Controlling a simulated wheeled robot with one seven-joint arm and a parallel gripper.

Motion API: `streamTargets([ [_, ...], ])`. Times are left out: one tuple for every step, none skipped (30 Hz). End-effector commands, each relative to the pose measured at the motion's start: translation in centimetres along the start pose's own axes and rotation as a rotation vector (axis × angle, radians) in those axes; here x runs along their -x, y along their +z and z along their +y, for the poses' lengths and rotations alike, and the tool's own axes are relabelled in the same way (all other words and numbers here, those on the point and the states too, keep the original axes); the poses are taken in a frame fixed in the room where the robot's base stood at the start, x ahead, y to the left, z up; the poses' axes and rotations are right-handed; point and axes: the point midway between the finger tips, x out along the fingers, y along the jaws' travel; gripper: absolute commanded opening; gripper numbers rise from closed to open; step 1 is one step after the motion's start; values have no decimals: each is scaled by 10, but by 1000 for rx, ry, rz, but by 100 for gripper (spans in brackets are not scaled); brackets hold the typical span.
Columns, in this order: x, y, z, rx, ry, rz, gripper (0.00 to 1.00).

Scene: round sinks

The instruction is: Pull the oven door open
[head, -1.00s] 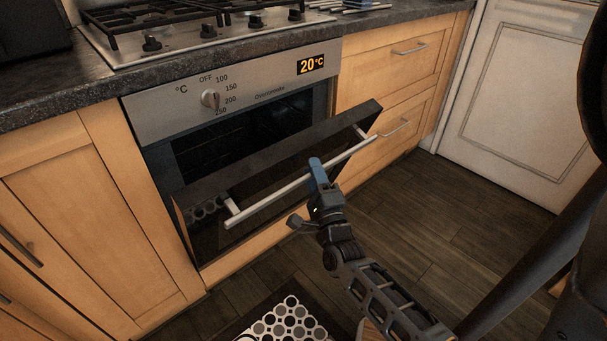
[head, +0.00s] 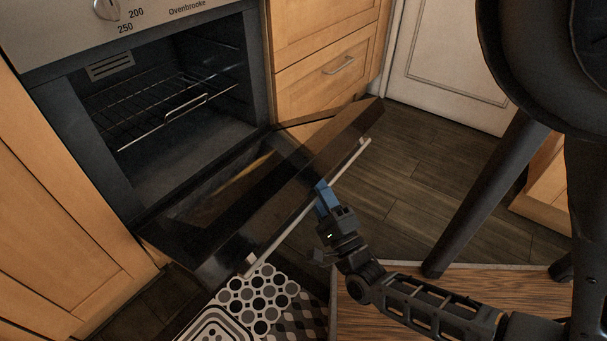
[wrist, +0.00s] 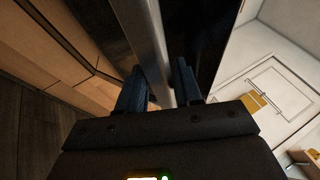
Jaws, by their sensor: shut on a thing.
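The oven (head: 190,90) has its door (head: 280,195) tilted far down and outward, with the dark cavity and wire rack (head: 165,110) exposed. The door's long silver handle (head: 345,162) runs along its outer top edge. My gripper (head: 324,196) is at the middle of the handle, its blue fingers closed on it. In the wrist view, the handle (wrist: 147,45) passes between the two blue fingers (wrist: 160,88). The part of the handle inside the jaws is partly hidden.
A patterned mat (head: 262,300) lies on the floor below the door. A wooden surface (head: 385,308) lies under my arm. A dark post-like leg (head: 487,200) stands to the right. Wooden drawers (head: 325,70) flank the oven. Dark floor (head: 430,165) is clear at right.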

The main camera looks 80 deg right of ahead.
Motion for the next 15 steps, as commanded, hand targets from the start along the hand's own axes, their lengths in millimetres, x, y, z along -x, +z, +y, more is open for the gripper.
streamTargets([
  [9, -2, 16, 0, 12, -3, 0],
  [13, -4, 20, 0, 11, -3, 0],
  [18, -6, 26, 0, 11, -3, 0],
  [22, -8, 30, 0, 10, -3, 0],
  [26, -9, 35, -1, 10, -3, 0],
  [30, -11, 40, -1, 10, -3, 0],
  [34, -12, 45, -3, 5, -2, 0],
  [37, -14, 50, -9, -11, -3, 0],
  [41, -15, 56, -18, -29, -3, 0],
  [44, -16, 60, -22, -43, -3, 0],
  [47, -17, 64, -29, -56, -3, 0],
  [50, -19, 70, -35, -73, -3, 0],
  [53, -20, 74, -41, -86, -3, 0],
  [56, -21, 79, -46, -99, -3, 0],
  [59, -22, 84, -52, -114, -2, 0],
])
